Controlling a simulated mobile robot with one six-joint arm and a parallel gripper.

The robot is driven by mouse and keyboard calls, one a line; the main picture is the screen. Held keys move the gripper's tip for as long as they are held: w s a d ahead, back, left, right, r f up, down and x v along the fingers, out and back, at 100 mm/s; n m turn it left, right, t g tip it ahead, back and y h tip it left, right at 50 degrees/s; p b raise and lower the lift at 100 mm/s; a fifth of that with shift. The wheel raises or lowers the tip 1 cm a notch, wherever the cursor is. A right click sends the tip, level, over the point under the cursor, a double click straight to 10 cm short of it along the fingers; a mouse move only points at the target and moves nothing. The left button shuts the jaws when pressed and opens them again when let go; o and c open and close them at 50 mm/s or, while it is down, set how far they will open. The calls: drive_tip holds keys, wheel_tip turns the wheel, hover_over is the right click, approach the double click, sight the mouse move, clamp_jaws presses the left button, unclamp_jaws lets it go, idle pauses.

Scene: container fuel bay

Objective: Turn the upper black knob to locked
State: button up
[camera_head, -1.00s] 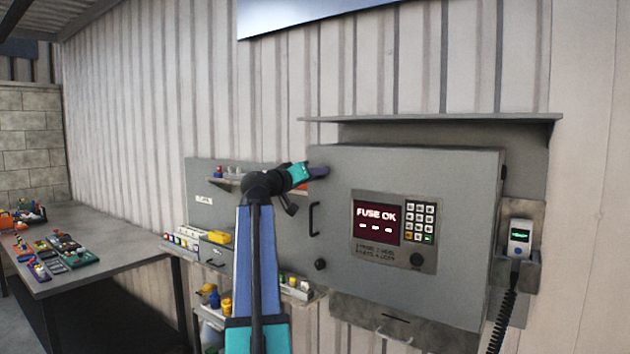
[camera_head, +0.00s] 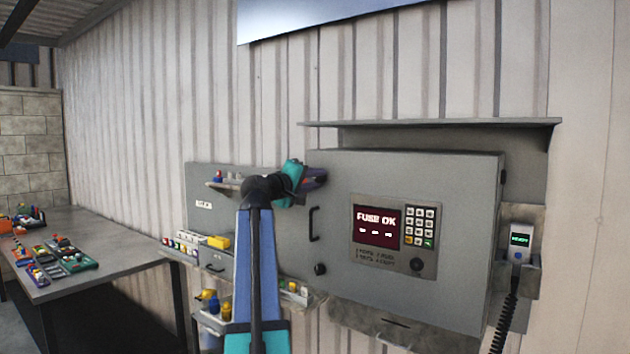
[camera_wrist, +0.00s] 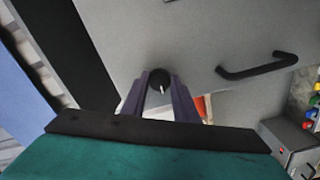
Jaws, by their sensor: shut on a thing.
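The upper black knob (camera_wrist: 159,79) is round with a short white mark, which points down toward my wrist in the wrist view. It sits on the grey cabinet door (camera_head: 345,170) near its upper left corner. My gripper (camera_wrist: 159,84) has its two purple fingers on either side of the knob, shut on it. In the head view my gripper (camera_head: 317,177) reaches the door's upper left edge and hides the knob. A second, lower black knob (camera_head: 320,269) is on the door below the black handle (camera_head: 314,224). I see no locked marking.
The door carries a keypad panel (camera_head: 394,233) reading "FUSE OK". A handset (camera_head: 520,240) with a cord hangs at right. A shelf ledge (camera_head: 430,123) juts above the cabinet. A workbench (camera_head: 110,245) with small items stands at left.

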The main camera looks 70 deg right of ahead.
idle(0.3)
drive_tip(key=o, duration=1.1)
drive_tip(key=b+v, duration=0.4)
drive_tip(key=v, duration=0.9)
drive_tip(key=shift+w+a, duration=0.1)
drive_tip(key=shift+a, duration=0.3)
